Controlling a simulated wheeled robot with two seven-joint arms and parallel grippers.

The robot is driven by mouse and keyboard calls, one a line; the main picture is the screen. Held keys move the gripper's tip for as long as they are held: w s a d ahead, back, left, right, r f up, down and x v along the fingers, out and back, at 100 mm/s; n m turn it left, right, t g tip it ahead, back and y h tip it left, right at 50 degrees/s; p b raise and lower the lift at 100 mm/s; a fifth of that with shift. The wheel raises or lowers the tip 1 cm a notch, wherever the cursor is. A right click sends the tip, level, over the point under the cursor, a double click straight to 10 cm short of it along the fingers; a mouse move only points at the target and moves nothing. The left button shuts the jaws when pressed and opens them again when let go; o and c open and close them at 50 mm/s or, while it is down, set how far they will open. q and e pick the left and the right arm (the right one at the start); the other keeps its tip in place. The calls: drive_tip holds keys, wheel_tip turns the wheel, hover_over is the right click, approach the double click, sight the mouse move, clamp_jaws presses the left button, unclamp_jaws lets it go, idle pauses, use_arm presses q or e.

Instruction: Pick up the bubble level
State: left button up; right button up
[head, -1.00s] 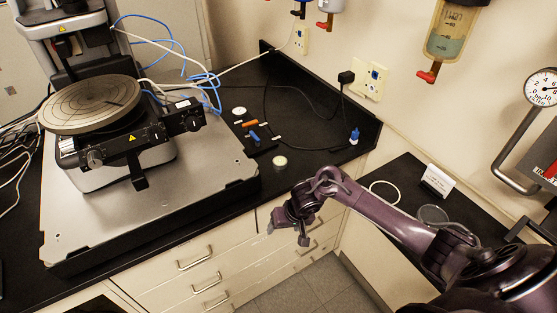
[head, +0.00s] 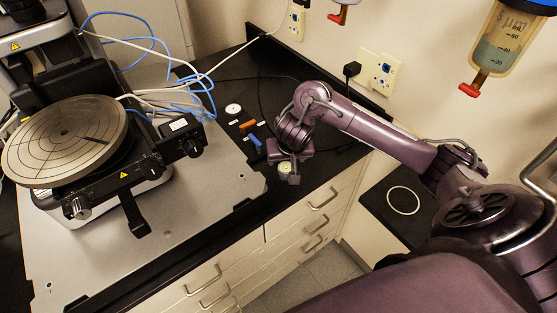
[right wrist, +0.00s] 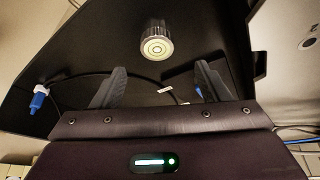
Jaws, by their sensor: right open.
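The bubble level (head: 284,168) is a small round piece with a pale yellow-green top on the black counter. In the head view it is partly hidden under my right gripper (head: 286,158). In the right wrist view the bubble level (right wrist: 155,46) shows whole, its ringed top facing the camera. It lies beyond the fingertips, roughly between their lines. My right gripper (right wrist: 162,70) is open, with nothing between its fingers. My left gripper is not in view.
A profiler with a round stage (head: 68,138) stands on a grey plate (head: 180,225) at left. Orange (head: 248,124) and blue (head: 255,140) small items and a white round piece (head: 233,109) lie behind the level. Drawers (head: 215,275) drop below the counter's front edge.

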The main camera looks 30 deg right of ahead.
sight(286, 167)
drive_tip(key=f+b, duration=0.2)
drive_tip(key=f, duration=0.1)
drive_tip(key=shift+d, duration=0.3)
drive_tip(key=x, duration=0.3)
drive_tip(key=shift+w+r, duration=0.1)
drive_tip(key=shift+w, duration=0.15)
drive_tip(key=shift+w+d+f, duration=0.15)
drive_tip(key=shift+w+f, duration=0.1)
drive_tip(key=shift+f, duration=0.25)
drive_tip(key=c, duration=0.6)
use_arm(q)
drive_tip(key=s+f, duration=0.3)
use_arm(e)
drive_tip(key=c, duration=0.5)
